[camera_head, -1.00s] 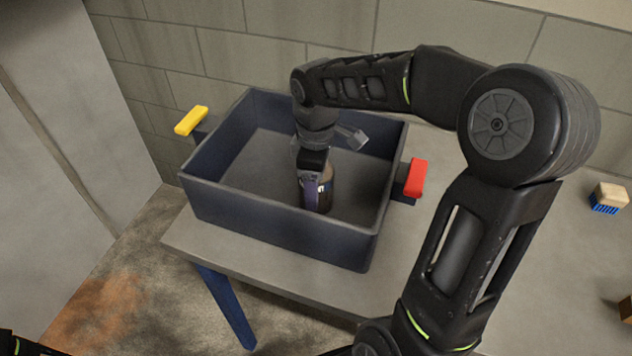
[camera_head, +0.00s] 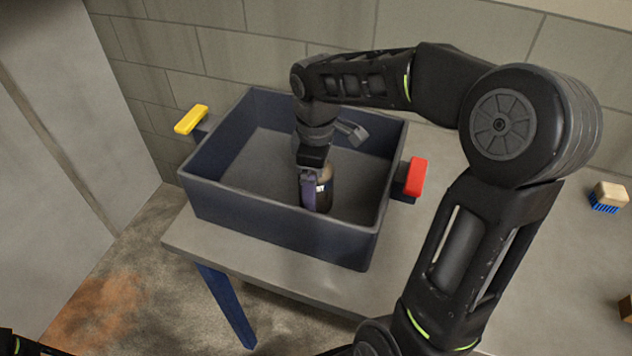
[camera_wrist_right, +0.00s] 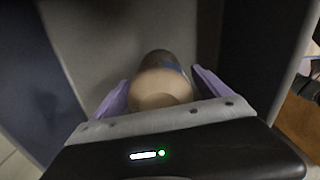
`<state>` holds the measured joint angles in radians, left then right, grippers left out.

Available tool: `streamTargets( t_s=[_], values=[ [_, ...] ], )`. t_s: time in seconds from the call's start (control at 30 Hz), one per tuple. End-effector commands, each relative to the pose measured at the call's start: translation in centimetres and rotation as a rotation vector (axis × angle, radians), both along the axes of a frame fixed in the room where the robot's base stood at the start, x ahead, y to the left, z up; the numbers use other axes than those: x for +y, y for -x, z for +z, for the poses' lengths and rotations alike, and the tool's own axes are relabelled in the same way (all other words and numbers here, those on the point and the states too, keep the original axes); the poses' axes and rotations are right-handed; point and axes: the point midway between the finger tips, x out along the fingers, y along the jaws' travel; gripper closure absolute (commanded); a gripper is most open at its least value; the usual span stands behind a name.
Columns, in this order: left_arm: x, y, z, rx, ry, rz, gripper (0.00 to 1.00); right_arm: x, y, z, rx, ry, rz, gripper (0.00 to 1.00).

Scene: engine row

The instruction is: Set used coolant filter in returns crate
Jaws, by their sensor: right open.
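The used coolant filter (camera_head: 324,190), a dark canister with a pale label, stands roughly upright inside the returns crate (camera_head: 280,222), near its front right part. The crate is a dark blue-grey open box. My right gripper (camera_head: 311,190) reaches down into the crate over the filter. In the right wrist view, its purple fingers (camera_wrist_right: 160,92) stand open on either side of the filter (camera_wrist_right: 160,88), whose tan round end faces the camera. Gaps show between the fingers and the filter. The filter's base is partly hidden by the crate's front wall. My left gripper is out of view.
The crate stands on a grey table (camera_head: 270,262) against a block wall. A brush with blue bristles (camera_head: 608,197) lies at the right, with bare tabletop between.

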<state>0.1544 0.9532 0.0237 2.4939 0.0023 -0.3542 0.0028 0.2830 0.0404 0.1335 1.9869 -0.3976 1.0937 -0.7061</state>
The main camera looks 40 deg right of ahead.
Motion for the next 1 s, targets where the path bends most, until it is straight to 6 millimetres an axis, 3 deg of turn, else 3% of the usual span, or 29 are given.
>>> streamTargets(
  t_s=[0.53, 0.7, 1.0],
  values=[
    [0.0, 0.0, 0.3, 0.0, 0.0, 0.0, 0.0, 0.0, -0.1, 10.2, -0.003, 0.0, 0.002, 0.13],
    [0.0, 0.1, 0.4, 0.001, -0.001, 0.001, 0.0, 0.0, 0.0, 11.4, -0.001, 0.0, 0.002, 0.13],
    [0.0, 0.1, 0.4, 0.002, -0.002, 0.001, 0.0, 0.0, 0.0, 11.5, 0.0, 0.0, 0.001, 0.13]
  ],
)
